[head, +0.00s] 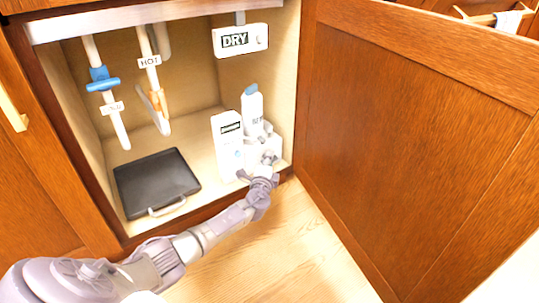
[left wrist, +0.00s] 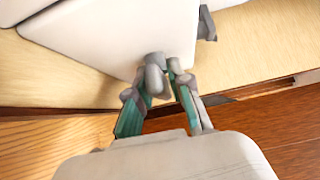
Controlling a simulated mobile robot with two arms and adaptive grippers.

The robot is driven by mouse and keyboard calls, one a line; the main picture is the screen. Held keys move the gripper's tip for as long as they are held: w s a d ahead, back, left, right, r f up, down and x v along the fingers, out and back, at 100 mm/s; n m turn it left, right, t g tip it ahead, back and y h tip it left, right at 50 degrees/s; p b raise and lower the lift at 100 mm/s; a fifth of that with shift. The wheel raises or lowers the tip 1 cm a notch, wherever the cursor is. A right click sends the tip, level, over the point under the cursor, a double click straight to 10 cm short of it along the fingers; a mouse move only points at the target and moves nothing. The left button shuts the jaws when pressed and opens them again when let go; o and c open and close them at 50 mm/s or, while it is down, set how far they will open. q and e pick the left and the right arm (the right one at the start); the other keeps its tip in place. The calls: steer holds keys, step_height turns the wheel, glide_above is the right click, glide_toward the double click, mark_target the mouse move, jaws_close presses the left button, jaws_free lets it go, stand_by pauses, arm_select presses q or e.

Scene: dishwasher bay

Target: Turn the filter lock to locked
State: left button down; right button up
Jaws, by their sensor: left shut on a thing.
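A small grey knob, which looks like the filter lock (left wrist: 154,74), sticks out from the front of a white housing (left wrist: 115,38) in the left wrist view. My left gripper (left wrist: 158,82) is shut on this knob, with one finger on each side of it. In the head view my left gripper (head: 268,159) is at the low white unit in the right front corner of the cabinet, and it hides the knob there. Whether the lock stands at locked or unlocked cannot be read. My right gripper is not in view.
A white box (head: 228,142) and a white bottle with a blue cap (head: 252,106) stand close by. A black tray (head: 156,182) lies left on the cabinet floor. Pipes with a blue valve (head: 102,79) and an orange valve (head: 158,102) hang behind. The wooden door (head: 415,130) is open at right.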

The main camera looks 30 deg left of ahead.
arm_select(q)
steer(key=c, duration=1)
jaws_free()
steer(key=shift+c, duration=0.2)
steer(key=shift+s, duration=0.1)
steer(key=v, duration=1.1)
steer(key=shift+s, duration=0.4)
steer(key=shift+d+f, duration=0.15)
